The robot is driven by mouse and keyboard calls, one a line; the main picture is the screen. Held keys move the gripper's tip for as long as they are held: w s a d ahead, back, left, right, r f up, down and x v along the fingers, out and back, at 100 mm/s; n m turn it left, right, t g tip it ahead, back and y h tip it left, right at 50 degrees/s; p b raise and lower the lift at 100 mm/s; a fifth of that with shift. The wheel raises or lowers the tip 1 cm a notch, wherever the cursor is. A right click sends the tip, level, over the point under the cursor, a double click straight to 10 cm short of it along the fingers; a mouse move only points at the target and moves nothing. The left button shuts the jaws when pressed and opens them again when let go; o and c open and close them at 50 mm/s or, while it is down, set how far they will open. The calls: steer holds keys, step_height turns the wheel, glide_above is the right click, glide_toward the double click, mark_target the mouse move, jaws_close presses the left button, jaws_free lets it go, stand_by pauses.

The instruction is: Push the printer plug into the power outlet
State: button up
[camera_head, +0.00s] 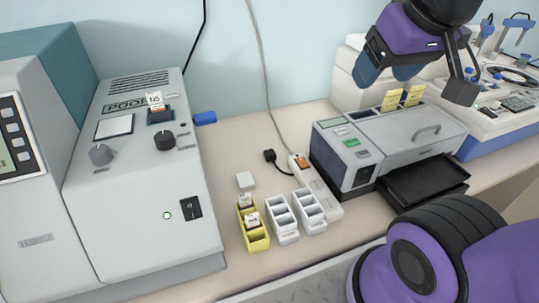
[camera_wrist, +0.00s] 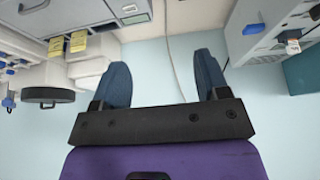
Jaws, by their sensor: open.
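The black plug (camera_head: 270,155) lies on the bench with a short dark lead, just left of the white power strip (camera_head: 321,193). The plug is apart from the strip. The strip has an orange switch (camera_head: 303,162) at its far end, and its cord runs up the wall. The grey printer (camera_head: 415,138) stands right of the strip, with yellow slips on top. My gripper (camera_head: 386,76) is raised above and behind the printer, near the wall. In the wrist view my gripper (camera_wrist: 163,72) has its blue fingers wide apart with nothing between them. I cannot make out the plug there.
White racks (camera_head: 284,220) and a yellow rack (camera_head: 253,230) holding labelled items stand in front of the plug. A large grey instrument (camera_head: 140,190) stands left. A black tray (camera_head: 425,182) juts out before the printer.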

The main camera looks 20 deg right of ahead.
steer(key=w+a+f+g, duration=0.1)
steer(key=w+f, duration=0.2)
steer(key=w, duration=0.7)
steer(key=g, duration=0.4)
glide_above(269, 154)
step_height(269, 154, down, 25)
step_height(269, 154, down, 4)
steer(key=shift+f, duration=0.8)
